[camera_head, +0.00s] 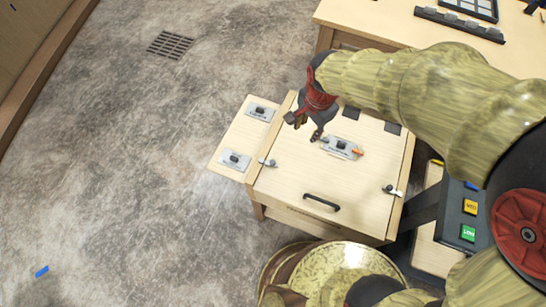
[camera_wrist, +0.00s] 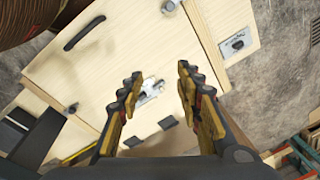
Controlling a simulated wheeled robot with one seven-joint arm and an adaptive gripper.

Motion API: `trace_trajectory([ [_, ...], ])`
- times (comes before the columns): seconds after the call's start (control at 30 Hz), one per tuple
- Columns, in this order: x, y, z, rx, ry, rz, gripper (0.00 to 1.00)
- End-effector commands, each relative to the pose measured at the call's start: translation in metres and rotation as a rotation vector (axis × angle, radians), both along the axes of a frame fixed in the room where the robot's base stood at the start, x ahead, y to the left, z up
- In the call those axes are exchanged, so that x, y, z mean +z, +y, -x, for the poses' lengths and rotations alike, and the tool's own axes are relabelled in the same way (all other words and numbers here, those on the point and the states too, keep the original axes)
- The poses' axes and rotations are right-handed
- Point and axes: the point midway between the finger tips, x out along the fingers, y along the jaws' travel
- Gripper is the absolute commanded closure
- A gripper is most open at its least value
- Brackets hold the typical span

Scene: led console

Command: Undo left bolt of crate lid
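The wooden crate's lid (camera_head: 290,195) is closed and has a dark handle (camera_head: 321,202) near its front edge, also visible in the wrist view (camera_wrist: 84,33). A small silver bolt (camera_head: 267,163) with a dark tip sits at the lid's left edge; it seems to show at the top of the wrist view (camera_wrist: 170,6). A similar right bolt (camera_head: 392,190) sits at the right edge. My gripper (camera_head: 303,127) is over the back left part of the lid, behind the left bolt. In the wrist view its fingers (camera_wrist: 160,75) are apart with nothing held.
A silver plate with an orange mark (camera_head: 342,148) lies on the lid near my gripper. A side board (camera_head: 242,130) at the left carries two metal plates. A wooden table (camera_head: 375,22) stands behind. A console with yellow and green buttons (camera_head: 468,222) is at the right.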

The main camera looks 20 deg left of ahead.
Motion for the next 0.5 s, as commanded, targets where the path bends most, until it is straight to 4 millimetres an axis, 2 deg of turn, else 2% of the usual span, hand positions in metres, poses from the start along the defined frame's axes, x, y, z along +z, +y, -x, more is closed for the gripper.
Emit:
trace_trajectory([
  [0.03,-0.022,0.02,0.004,-0.028,0.031,0.009,0.65],
  [0.2,-0.081,0.066,0.018,-0.15,0.092,0.032,0.65],
  [0.3,-0.105,0.083,0.027,-0.199,0.112,0.045,0.65],
  [0.5,-0.128,0.096,0.035,-0.246,0.126,0.055,0.65],
])
